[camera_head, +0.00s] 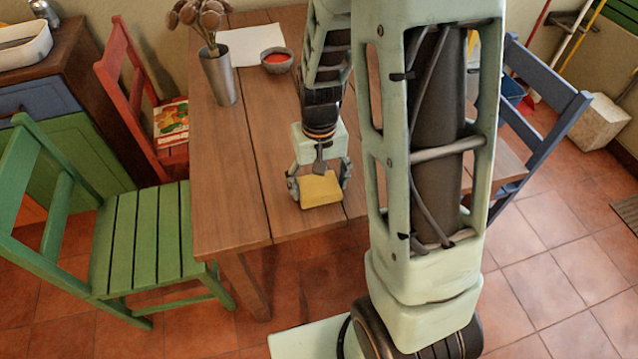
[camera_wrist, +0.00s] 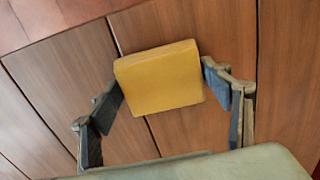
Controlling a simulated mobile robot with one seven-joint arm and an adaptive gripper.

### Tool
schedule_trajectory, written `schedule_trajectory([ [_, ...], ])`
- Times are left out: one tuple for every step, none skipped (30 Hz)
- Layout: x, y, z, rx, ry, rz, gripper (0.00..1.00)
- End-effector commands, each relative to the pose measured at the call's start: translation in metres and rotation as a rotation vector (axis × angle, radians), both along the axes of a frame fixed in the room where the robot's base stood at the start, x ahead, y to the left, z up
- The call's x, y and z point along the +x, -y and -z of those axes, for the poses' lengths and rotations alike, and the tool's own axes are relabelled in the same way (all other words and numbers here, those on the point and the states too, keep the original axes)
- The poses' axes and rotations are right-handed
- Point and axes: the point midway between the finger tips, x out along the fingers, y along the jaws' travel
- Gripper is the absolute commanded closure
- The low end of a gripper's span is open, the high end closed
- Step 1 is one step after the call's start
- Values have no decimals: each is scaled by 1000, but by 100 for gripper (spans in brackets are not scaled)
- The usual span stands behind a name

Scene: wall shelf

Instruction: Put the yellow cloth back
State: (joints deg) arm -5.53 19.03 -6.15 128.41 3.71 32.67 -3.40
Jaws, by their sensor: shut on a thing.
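The yellow cloth (camera_head: 321,189) is a folded, block-like piece over the wooden table (camera_head: 232,190), near its front edge. My gripper (camera_head: 319,181) points down and is shut on it, with one finger at each side. In the wrist view the cloth (camera_wrist: 160,78) lies between the fingertips of my gripper (camera_wrist: 162,84), with table planks behind it. I cannot tell whether the cloth touches the tabletop or is held just above it.
A metal vase with dried flowers (camera_head: 219,77), a bowl with red contents (camera_head: 276,61) and a white sheet (camera_head: 251,46) are at the back of the table. A green chair (camera_head: 140,235), a red chair (camera_head: 135,85) and a blue chair (camera_head: 545,75) surround it. The table's front left is clear.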

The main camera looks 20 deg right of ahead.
Motion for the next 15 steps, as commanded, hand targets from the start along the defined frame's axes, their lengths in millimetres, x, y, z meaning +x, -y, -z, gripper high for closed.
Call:
schedule_trajectory([
  [0,0,3,0,0,0,55],
  [0,0,3,0,0,0,27],
  [0,0,2,0,0,0,23],
  [0,0,2,0,0,0,20],
  [0,0,2,0,0,0,16],
  [0,0,2,0,0,0,12],
  [0,0,2,0,0,0,11],
  [0,0,2,0,0,0,11],
  [0,0,2,0,0,0,11],
  [0,0,2,0,0,0,11],
  [0,0,2,0,0,0,11],
  [0,0,2,0,0,0,11],
  [0,0,2,0,0,0,11],
  [0,0,2,0,0,0,11],
  [0,0,1,0,0,0,11],
])
